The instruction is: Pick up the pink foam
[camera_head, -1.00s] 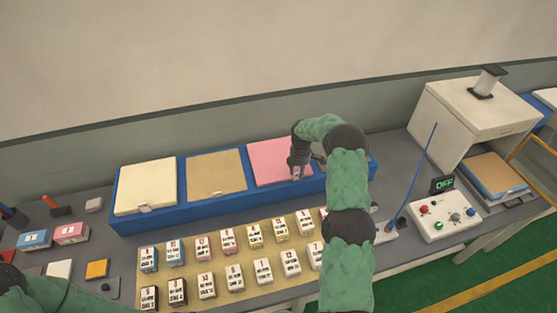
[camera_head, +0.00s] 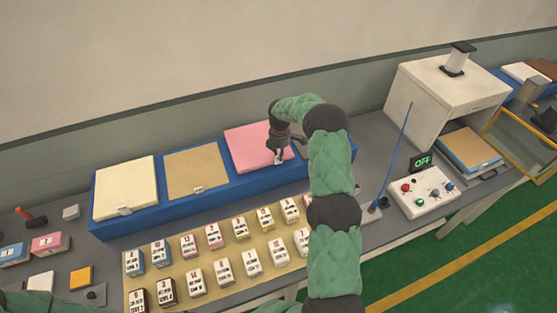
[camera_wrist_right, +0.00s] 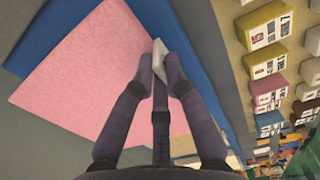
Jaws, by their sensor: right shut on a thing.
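My right gripper (camera_head: 278,158) is at the foam's front edge. In the right wrist view its dark fingers (camera_wrist_right: 164,65) are closed on the small white tab (camera_wrist_right: 158,54) at that edge. Whether the foam has lifted clear of the tray, I cannot tell. My left gripper is out of view; only part of my left arm shows at the lower left.
A cream pad (camera_head: 126,187) and a tan pad (camera_head: 196,171) lie farther left on the tray. Several small labelled boxes stand on a yellowish mat (camera_head: 212,283) in front. A white press (camera_head: 440,85), a control box (camera_head: 428,198) reading OFF and a thin blue rod (camera_head: 391,155) stand at the right.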

